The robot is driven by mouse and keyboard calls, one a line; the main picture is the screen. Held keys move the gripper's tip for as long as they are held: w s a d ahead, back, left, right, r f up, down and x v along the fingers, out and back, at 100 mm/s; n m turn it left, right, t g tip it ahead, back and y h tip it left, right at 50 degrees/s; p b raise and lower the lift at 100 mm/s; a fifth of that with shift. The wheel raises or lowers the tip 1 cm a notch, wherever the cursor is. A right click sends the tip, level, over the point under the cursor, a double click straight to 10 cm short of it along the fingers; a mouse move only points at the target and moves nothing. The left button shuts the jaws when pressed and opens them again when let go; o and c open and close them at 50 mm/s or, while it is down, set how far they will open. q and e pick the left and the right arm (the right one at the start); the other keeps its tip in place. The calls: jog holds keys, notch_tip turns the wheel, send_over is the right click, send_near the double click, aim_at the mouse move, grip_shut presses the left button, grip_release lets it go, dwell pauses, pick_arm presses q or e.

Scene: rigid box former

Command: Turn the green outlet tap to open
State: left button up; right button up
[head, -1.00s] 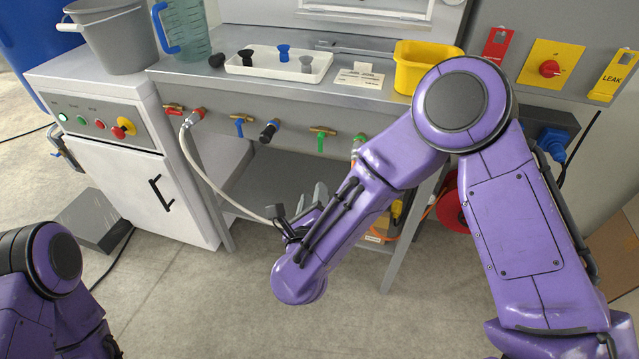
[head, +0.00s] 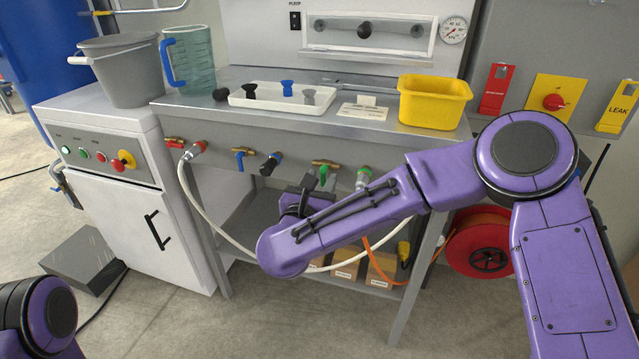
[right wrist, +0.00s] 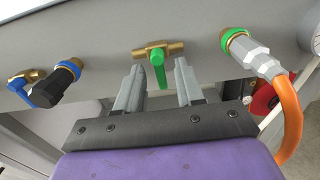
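The green outlet tap (head: 323,171) is on the front panel below the bench top, a brass valve with a green lever. In the right wrist view the green lever (right wrist: 158,73) hangs down from its brass body, across the pipe line. My right gripper (right wrist: 160,80) is open, with one finger on either side of the lever's lower end in that view. I cannot tell whether either finger touches it. In the head view my right gripper (head: 307,186) is just below the tap, partly hidden by my forearm. My left gripper is out of view.
A blue tap (head: 241,157) and a black coupling with a blue ring (head: 270,162) are left of the green tap. A green-ringed coupling (right wrist: 243,48) with an orange hose (right wrist: 291,115) is close on its right. A white hose (head: 196,200) loops below. A yellow bin (head: 433,102) stands above.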

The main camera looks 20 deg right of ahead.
grip_shut()
jog(key=shift+n, duration=0.3)
jog(key=n+p, duration=0.2)
jog(key=n, duration=0.1)
jog(key=shift+s+d+r+n+p, duration=0.2)
jog(key=shift+n+p, duration=0.1)
jog(key=shift+p, duration=0.05)
jog(key=n+p, duration=0.1)
jog(key=n, duration=0.1)
jog(key=n+p, duration=0.2)
jog(key=shift+s+d+r+n, duration=0.15)
jog(key=shift+d+r+n, duration=0.05)
jog(key=shift+n, duration=0.2)
jog(key=n+p, duration=0.2)
jog(key=n, duration=0.1)
jog(key=n+p, duration=0.2)
jog(key=shift+s+d+r, duration=0.1)
jog(key=shift+d+r, duration=0.05)
jog(key=shift+r, duration=0.15)
jog(key=shift+r+n+p, duration=0.1)
jog(key=shift+n+p, duration=1.05)
jog(key=shift+n, duration=0.75)
